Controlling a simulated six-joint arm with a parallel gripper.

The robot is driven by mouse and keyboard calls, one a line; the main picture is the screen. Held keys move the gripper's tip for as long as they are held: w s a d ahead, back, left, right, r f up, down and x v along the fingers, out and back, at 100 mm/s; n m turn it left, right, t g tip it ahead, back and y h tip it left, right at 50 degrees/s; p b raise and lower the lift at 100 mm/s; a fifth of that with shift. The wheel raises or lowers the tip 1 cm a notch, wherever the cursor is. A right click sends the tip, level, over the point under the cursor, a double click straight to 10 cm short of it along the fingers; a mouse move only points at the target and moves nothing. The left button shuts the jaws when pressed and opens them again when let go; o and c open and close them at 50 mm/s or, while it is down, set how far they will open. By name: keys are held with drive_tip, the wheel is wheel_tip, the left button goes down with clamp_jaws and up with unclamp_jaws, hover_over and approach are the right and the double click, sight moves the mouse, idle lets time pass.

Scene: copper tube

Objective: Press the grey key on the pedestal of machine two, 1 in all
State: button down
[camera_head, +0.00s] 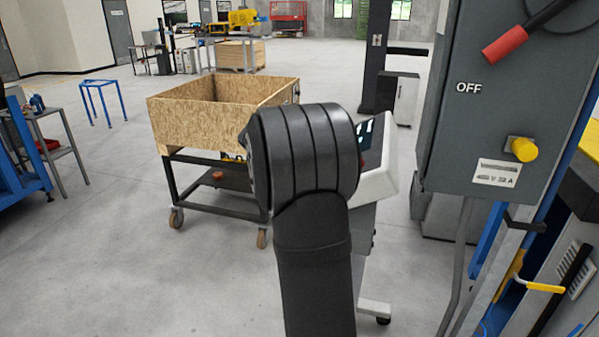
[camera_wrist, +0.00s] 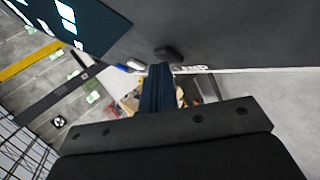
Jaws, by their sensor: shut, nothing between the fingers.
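The pedestal (camera_head: 376,186) with a pale sloped console and a dark screen stands behind my arm in the head view. My arm hides much of it, and no grey key can be made out there. In the wrist view the console's dark panel (camera_wrist: 235,35) fills the top. A dark rounded knob or key (camera_wrist: 168,53) sticks out from it, right by the fingertips; I cannot tell whether they touch. A blue and white part (camera_wrist: 132,67) is just left. My gripper (camera_wrist: 160,70) is shut and empty, its fingers pointing at the panel's edge.
A grey switch box (camera_head: 455,130) with a red lever and yellow knob stands close on the right. A wooden crate (camera_head: 190,123) on a wheeled cart is left of my arm. The floor (camera_head: 120,255) at front left is clear.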

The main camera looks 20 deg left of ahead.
drive_tip(key=shift+a+r, duration=0.4)
drive_tip(key=shift+r, duration=0.25)
drive_tip(key=shift+a+r, duration=0.4)
drive_tip(key=shift+r, duration=0.3)
drive_tip(key=shift+a+r, duration=0.45)
drive_tip(key=shift+r, duration=0.3)
drive_tip(key=shift+a+r, duration=0.4)
drive_tip(key=shift+r, duration=0.3)
drive_tip(key=a+r, duration=0.2)
drive_tip(key=r, duration=0.1)
drive_tip(key=shift+r, duration=0.15)
